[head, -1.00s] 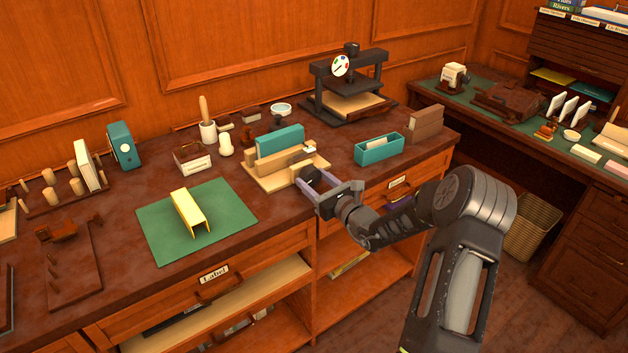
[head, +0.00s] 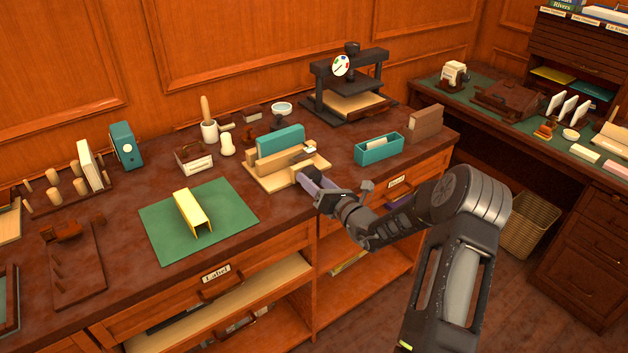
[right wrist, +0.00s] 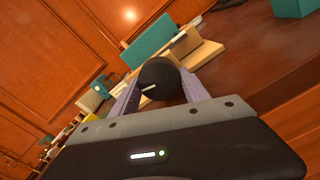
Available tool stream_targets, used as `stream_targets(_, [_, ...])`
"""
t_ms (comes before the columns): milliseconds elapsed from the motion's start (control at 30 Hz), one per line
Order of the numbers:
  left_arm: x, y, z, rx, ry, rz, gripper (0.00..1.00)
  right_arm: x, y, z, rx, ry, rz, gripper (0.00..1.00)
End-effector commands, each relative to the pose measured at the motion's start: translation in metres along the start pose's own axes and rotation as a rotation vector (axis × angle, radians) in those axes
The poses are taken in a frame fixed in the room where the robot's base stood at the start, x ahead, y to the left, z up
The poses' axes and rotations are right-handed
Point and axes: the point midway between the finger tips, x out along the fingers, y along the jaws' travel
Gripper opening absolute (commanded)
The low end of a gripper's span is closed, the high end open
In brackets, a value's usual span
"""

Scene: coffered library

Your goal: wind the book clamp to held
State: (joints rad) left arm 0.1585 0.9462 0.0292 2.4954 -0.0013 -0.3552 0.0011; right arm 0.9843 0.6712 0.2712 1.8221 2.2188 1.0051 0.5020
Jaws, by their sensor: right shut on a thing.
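The book clamp (head: 262,180) is a pale wooden frame on the counter, with a teal book (head: 281,141) standing upright between its boards. It also shows in the right wrist view (right wrist: 205,52). Its dark round knob (right wrist: 158,80) faces the front right. My right gripper (head: 312,180) is at the front right of the clamp, its two purple-grey fingers (right wrist: 195,90) on either side of the knob, shut on it. In the head view my gripper hides most of the knob. My left gripper is not in view.
A green mat (head: 160,225) with a folded yellow piece (head: 193,212) lies left of the clamp. A teal box (head: 379,149) stands to the right. A dark press (head: 350,85) stands behind. The counter's front edge runs just below my right gripper.

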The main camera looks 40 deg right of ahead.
Motion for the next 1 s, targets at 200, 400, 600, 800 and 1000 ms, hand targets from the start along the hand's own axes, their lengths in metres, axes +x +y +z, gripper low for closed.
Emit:
stream_targets(200, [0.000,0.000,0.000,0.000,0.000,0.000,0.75,0.000,-0.001,0.000,0.001,0.000,-0.001,0.13])
stream_targets(400, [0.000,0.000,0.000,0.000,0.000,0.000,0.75,0.000,0.000,0.000,0.000,0.000,-0.001,0.63])
stream_targets(600, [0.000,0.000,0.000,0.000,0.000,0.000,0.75,0.000,0.000,0.000,-0.001,0.000,0.000,0.75])
stream_targets(800, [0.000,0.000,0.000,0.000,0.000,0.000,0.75,-0.001,0.000,0.000,-0.001,0.000,0.000,0.75])
stream_targets(1000, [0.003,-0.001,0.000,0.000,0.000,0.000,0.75,-0.015,-0.001,-0.001,-0.002,0.001,-0.002,0.75])
